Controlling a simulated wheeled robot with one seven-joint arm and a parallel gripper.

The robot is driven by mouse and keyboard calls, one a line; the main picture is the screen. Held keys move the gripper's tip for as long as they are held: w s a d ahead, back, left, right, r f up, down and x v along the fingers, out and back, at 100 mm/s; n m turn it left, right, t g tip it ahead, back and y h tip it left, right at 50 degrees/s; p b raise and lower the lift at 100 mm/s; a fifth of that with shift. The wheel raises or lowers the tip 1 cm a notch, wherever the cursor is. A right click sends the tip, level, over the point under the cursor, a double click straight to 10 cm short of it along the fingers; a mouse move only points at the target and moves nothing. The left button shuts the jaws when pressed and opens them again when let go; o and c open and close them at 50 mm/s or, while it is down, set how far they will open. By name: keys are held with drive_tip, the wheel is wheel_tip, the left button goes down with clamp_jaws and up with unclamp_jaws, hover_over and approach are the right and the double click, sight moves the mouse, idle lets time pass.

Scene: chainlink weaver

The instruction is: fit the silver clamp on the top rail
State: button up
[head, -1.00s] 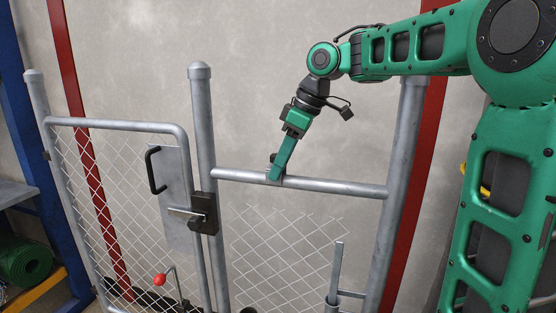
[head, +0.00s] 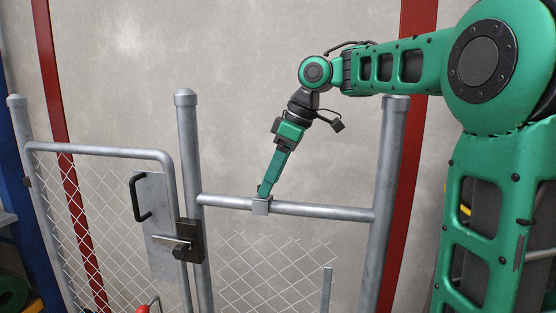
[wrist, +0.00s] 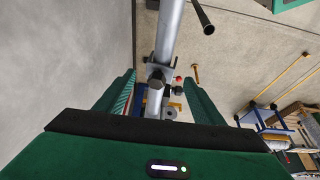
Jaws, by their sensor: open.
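The silver clamp (head: 262,206) sits on the top rail (head: 325,211), left of the rail's middle. In the wrist view the clamp (wrist: 161,72) straddles the rail (wrist: 168,32) between my fingers. My gripper (head: 265,190) is just above the clamp, pointing down and tilted. In the wrist view my gripper (wrist: 160,78) has its two green fingers well apart, one on each side of the rail, with a visible gap to the clamp. The underside of the clamp is hidden.
A gate (head: 95,150) with a black handle and latch box (head: 190,240) stands left of the rail. Posts (head: 188,140) bound the rail at both ends. Chain-link mesh (head: 265,275) hangs below it.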

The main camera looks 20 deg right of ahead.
drive_tip(key=v, duration=0.7)
idle(0.3)
drive_tip(key=shift+r, duration=0.15)
idle(0.4)
